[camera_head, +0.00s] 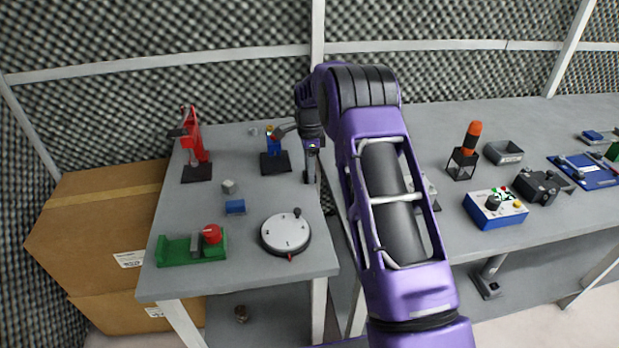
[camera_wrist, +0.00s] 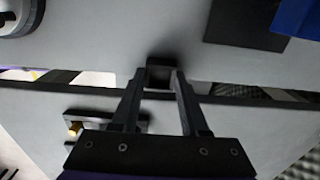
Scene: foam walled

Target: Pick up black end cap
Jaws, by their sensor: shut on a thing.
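My gripper (camera_head: 310,178) points down near the right edge of the left table in the head view. In the wrist view, its two fingers (camera_wrist: 159,80) are closed on a small dark block, which looks like the black end cap (camera_wrist: 159,67), at their tips. The cap is close to the grey table edge; I cannot tell whether it touches the table. In the head view I cannot make out the cap apart from the dark fingers.
A blue stand (camera_head: 274,158) is close left of my gripper. A narrow gap separates the right table (camera_head: 455,225).

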